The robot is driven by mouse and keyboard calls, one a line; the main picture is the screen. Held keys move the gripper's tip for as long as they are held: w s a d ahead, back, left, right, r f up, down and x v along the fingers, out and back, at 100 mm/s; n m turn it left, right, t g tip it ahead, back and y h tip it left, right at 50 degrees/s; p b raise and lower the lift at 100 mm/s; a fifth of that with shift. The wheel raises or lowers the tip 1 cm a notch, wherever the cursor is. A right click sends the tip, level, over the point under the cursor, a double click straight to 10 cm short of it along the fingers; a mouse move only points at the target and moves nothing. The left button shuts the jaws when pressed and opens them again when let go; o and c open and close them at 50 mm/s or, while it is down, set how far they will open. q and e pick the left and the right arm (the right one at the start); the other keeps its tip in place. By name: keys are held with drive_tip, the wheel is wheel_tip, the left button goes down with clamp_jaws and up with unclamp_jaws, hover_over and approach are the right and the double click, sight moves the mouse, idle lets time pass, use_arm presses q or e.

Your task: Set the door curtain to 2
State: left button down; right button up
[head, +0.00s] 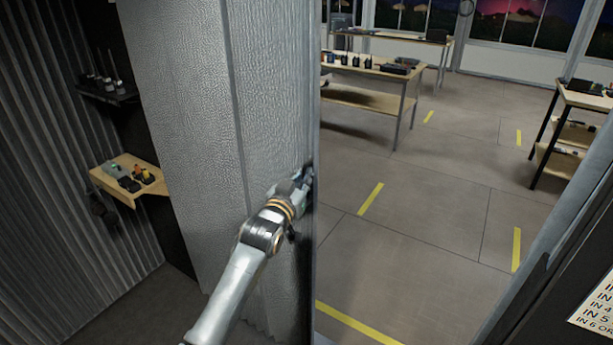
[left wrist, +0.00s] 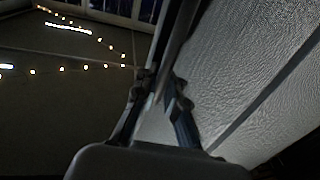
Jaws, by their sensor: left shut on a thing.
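The door curtain (head: 200,100) is a tall grey textured panel hanging left of the middle in the head view, its right edge at the open doorway. It fills the right side of the left wrist view (left wrist: 245,75). My left gripper (head: 306,178) is at the curtain's right edge, partly hidden in the head view. In the left wrist view, the left gripper's fingers (left wrist: 162,92) are shut on the curtain's edge. My right gripper is not in view.
A wooden shelf (head: 130,180) with small devices is on the left wall, below a dark shelf (head: 107,92). Beyond the doorway are tables (head: 370,72) and floor with yellow strips (head: 370,198). A printed sign (head: 596,305) is at the lower right. The doorway floor is clear.

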use_arm(q)
drive_tip(key=shift+a+f, duration=0.2)
drive_tip(key=shift+f, duration=0.2)
drive_tip(key=c, duration=1.4)
unclamp_jaws()
drive_tip(key=shift+a+r, duration=0.1)
drive_tip(key=shift+a, duration=0.05)
drive_tip(key=shift+c, duration=0.2)
drive_tip(key=shift+s+r, duration=0.1)
drive_tip(key=shift+r, duration=0.1)
drive_tip(key=v, duration=1.2)
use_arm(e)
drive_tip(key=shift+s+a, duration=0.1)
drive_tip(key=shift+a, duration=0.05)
